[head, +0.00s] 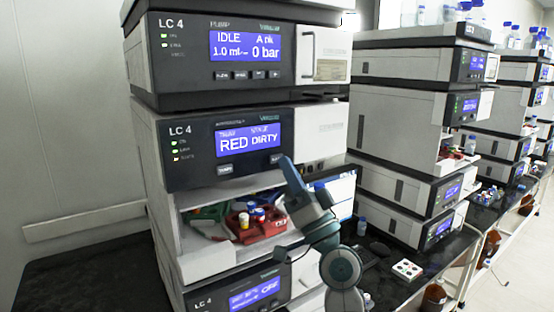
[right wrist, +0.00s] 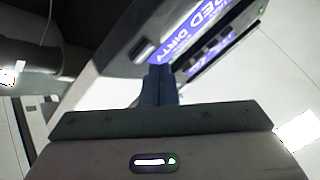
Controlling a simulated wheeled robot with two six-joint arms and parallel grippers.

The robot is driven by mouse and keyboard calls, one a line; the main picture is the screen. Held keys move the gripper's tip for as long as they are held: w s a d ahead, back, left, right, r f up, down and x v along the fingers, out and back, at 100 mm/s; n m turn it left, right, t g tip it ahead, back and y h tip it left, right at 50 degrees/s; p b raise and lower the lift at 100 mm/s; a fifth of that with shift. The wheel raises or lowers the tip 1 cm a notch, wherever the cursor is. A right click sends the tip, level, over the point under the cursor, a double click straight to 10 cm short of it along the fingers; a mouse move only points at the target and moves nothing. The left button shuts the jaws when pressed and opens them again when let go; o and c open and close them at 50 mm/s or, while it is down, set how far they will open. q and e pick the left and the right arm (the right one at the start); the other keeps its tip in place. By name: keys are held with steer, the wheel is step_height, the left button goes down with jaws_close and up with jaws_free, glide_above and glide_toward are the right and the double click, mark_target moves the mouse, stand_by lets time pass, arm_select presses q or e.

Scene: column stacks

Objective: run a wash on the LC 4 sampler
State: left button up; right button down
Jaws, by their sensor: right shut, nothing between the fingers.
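The LC 4 sampler (head: 190,150) is the second unit down in the nearest stack. Its blue screen (head: 248,140) reads RED and DIRTY, and it also shows upside down in the right wrist view (right wrist: 200,28). Two buttons sit under the screen: a left one (head: 225,169) and a right one (head: 276,160). My right gripper (head: 287,162) is shut and empty, its tips at the right button and partly beside it. In the right wrist view the shut fingertips (right wrist: 160,72) are close to the panel; I cannot tell whether they touch. My left gripper is not in view.
The LC 4 pump (head: 190,60) above reads IDLE and 0 bar. An open bay below the sampler holds a red tray (head: 240,234) with vials. Another LC 4 unit (head: 215,300) is at the bottom. More stacks (head: 400,130) stand to the right. The dark bench (head: 80,275) is clear at left.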

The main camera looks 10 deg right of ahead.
steer(key=shift+w+a+b, duration=0.15)
steer(key=shift+w+b, duration=0.2)
steer(key=shift+w, duration=0.1)
steer(key=shift+w+a+b, duration=0.1)
steer(key=shift+w+b, duration=0.2)
steer(key=shift+b, duration=0.05)
stand_by(0.5)
steer(key=shift+s, duration=0.1)
stand_by(0.3)
steer(key=shift+s+d, duration=0.25)
steer(key=shift+s, duration=0.4)
steer(key=s, duration=0.1)
steer(key=s+d+p, duration=0.1)
steer(key=s, duration=0.1)
steer(key=s+p, duration=0.1)
steer(key=shift+s+d, duration=0.35)
steer(key=shift+f, duration=0.1)
stand_by(0.4)
